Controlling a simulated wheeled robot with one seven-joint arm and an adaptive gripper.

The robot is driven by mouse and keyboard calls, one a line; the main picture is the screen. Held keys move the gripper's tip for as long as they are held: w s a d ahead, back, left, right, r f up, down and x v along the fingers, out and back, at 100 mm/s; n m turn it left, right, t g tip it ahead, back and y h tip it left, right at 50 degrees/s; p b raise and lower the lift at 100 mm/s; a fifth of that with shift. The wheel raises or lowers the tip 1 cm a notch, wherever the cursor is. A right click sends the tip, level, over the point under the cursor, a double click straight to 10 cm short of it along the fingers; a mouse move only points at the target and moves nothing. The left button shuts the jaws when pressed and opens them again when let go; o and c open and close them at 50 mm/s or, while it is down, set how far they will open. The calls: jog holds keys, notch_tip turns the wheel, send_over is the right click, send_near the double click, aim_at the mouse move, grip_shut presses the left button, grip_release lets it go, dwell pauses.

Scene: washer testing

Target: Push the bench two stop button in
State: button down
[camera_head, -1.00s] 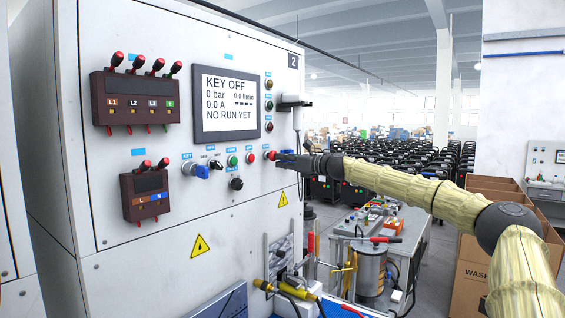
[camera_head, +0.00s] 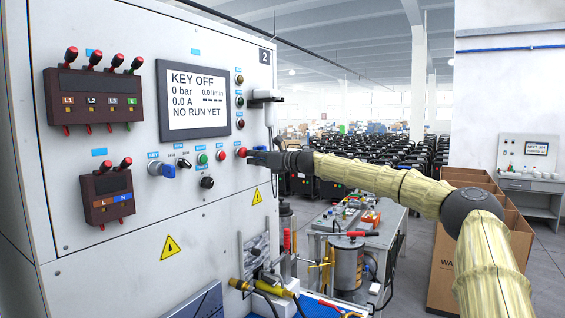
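The bench two cabinet (camera_head: 215,215) carries a "2" plate and a screen (camera_head: 193,98) reading KEY OFF and NO RUN YET. Below the screen are a blue key switch (camera_head: 161,169), a green button (camera_head: 202,158), a red button (camera_head: 221,155) and a larger red button (camera_head: 241,152) at the right end. The labels are too small to read, so I cannot tell which red one is stop. My gripper (camera_head: 252,157) points left at the panel, its tip close beside the right-end red button. Contact and finger opening cannot be made out.
A grey bracket (camera_head: 266,97) juts from the cabinet's right edge above my gripper. A work table (camera_head: 393,232) with a metal cylinder (camera_head: 346,264) and hoses stands below my arm. Cardboard boxes (camera_head: 450,270) stand to the right.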

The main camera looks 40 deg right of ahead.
jog(key=b+v, duration=0.3)
jog(key=v, duration=1)
jog(key=shift+s, duration=0.15)
jog(key=shift+s, duration=0.1)
